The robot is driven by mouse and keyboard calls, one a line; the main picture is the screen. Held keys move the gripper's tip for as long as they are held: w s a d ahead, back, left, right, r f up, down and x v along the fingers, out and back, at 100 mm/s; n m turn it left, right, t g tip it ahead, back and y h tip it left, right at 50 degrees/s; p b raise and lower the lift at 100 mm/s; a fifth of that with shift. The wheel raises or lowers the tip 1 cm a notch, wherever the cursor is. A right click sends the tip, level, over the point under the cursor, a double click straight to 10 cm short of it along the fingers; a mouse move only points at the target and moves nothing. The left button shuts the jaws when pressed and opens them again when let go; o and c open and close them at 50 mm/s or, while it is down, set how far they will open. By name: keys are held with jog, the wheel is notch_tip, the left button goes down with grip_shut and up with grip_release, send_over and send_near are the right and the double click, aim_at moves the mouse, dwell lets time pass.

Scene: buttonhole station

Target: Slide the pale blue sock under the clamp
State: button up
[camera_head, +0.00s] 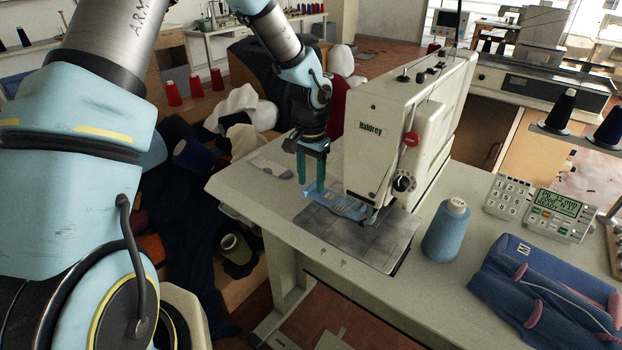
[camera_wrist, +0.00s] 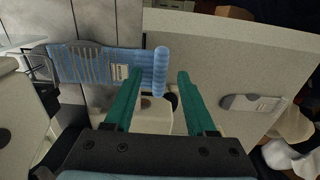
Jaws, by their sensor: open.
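The pale blue sock (camera_head: 338,199) lies flat at the left of the sewing machine's plate. In the wrist view the sock (camera_wrist: 88,66) shows grey stripes, a pale label and a thick rolled cuff at its right end. Its far end reaches to the clamp (camera_wrist: 41,66), partly hidden there. In the head view the clamp area (camera_head: 373,212) is small beneath the machine head. My gripper (camera_head: 311,187) is open, its teal fingers pointing down by the cuff end. In the wrist view the cuff appears between the fingertips (camera_wrist: 160,73); I cannot tell whether they are around it or above it.
The machine head (camera_head: 400,130) stands close right of my gripper. A blue yarn cone (camera_head: 446,231), a keypad (camera_head: 508,195) and a blue pouch (camera_head: 540,300) are on the right.

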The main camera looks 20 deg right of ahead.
notch_tip(320, 180, up, 11)
jog(key=b, duration=0.2)
jog(key=shift+b, duration=0.35)
jog(key=shift+f, duration=0.1)
